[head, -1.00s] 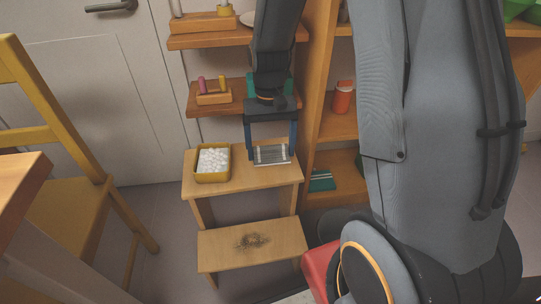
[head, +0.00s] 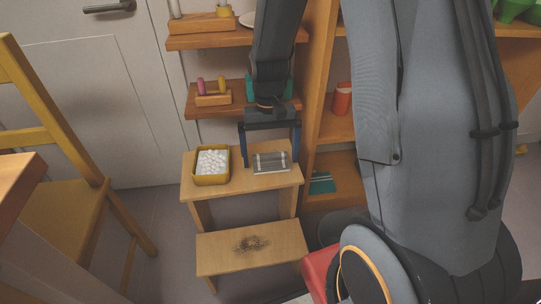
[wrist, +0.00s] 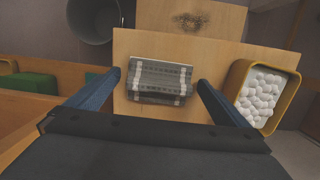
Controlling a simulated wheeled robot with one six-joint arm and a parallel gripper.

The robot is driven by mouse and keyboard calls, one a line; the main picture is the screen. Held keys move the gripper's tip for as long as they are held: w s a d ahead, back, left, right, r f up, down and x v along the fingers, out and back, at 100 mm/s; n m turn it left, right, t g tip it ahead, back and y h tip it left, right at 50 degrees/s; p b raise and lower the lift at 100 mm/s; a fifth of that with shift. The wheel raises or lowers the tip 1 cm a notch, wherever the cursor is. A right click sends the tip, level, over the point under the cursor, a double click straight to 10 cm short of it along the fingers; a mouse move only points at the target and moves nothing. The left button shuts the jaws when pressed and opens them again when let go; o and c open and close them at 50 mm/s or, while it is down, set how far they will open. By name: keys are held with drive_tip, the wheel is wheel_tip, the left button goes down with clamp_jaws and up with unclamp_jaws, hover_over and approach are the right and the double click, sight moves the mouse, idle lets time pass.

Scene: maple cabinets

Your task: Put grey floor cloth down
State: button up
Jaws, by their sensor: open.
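The grey floor cloth (head: 271,162), folded with pale stripes, lies on the upper step of the wooden step stool (head: 237,184), right of a yellow box. In the wrist view the cloth (wrist: 160,80) lies between and beyond my two blue fingers, apart from both. My gripper (head: 271,163) is open above the cloth and holds nothing; in the wrist view its fingers (wrist: 160,78) are spread wide on either side of the cloth.
A yellow box of white balls (head: 212,165) stands on the same step, close left of the cloth. The lower step (head: 285,235) has a dark smudge. Shelves stand behind and right. A yellow chair (head: 62,190) is at left.

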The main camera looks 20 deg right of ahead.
wheel_tip(320, 180, up, 12)
drive_tip(key=w+p, duration=0.2)
drive_tip(key=p, duration=0.2)
drive_tip(key=s+a+r+n+t, duration=0.15)
drive_tip(key=s+a+n, duration=0.35)
drive_tip(key=s+a, duration=0.8)
drive_tip(key=s+a+r+n, duration=0.1)
drive_tip(key=s+a+n, duration=0.3)
drive_tip(key=s+a, duration=0.4)
drive_tip(key=s, duration=0.2)
drive_tip(key=shift+s, duration=0.35)
drive_tip(key=shift+a+r, duration=0.1)
drive_tip(key=shift+r, duration=0.05)
drive_tip(key=d+r+m+p, duration=0.3)
drive_tip(key=d+r+p, duration=0.7)
drive_tip(key=r+p, duration=0.3)
drive_tip(key=d+r+m+p, duration=0.4)
drive_tip(key=d+r+p, duration=0.7)
drive_tip(key=r+p, duration=0.3)
drive_tip(key=shift+r+p, duration=0.25)
drive_tip(key=shift+p, duration=0.5)
